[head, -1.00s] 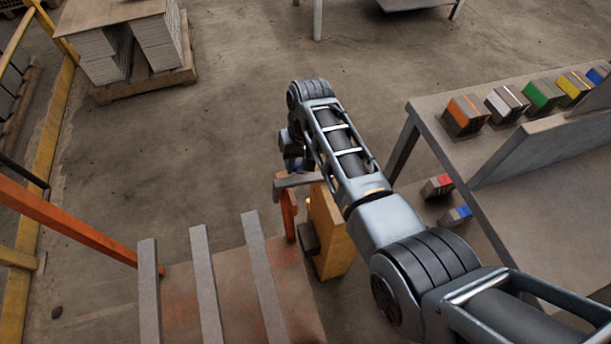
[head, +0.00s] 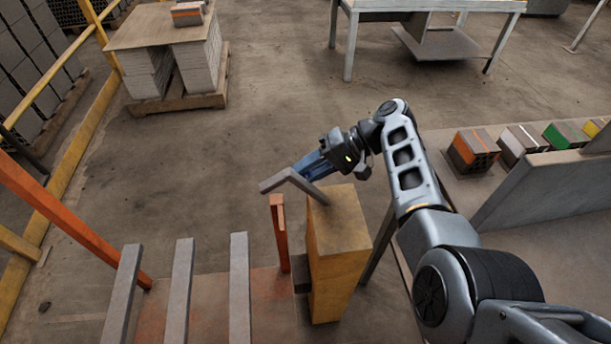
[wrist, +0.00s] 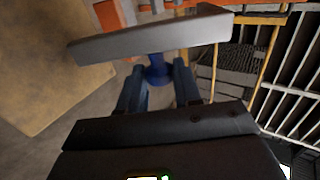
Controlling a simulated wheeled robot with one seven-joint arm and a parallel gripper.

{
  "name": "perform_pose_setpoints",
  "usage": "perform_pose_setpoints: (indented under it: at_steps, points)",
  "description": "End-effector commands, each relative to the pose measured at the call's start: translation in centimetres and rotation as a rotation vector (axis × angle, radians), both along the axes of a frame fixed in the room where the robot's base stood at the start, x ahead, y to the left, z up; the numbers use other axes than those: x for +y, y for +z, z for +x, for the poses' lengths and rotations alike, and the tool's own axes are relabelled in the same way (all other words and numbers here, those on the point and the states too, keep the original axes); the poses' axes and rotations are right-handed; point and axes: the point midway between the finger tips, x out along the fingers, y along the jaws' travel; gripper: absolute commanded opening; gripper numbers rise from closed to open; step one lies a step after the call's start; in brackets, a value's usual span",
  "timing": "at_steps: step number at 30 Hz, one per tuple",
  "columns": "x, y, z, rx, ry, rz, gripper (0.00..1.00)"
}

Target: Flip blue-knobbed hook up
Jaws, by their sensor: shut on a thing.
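The hook is a grey bent bar (head: 275,182) above the yellow block (head: 335,235), with one arm slanting down to the block's top and the other reaching left past the orange post (head: 279,235). In the wrist view the grey bar (wrist: 150,40) crosses the top of the picture. The blue knob (wrist: 158,72) stands out from it toward me. My gripper (head: 310,168) is at the bar in the head view, and its fingers also show in the wrist view (wrist: 160,85), one each side of the knob, shut on it. The knob is hidden in the head view.
Several grey bars (head: 180,290) lie side by side at the lower left, near a sloping orange rail (head: 70,225). A bench with coloured bricks (head: 474,152) is to the right. A stacked pallet (head: 185,75) stands at the back left. The floor between is clear.

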Motion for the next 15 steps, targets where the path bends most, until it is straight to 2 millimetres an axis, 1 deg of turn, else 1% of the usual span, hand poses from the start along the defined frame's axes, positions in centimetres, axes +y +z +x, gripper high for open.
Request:
perform_pose_setpoints:
  at_steps: [6,15]
  points:
    - [-0.64,0.20,0.24,0.013,-0.001,0.075,0.00]
    - [-0.86,0.39,0.28,0.018,-0.002,0.102,0.00]
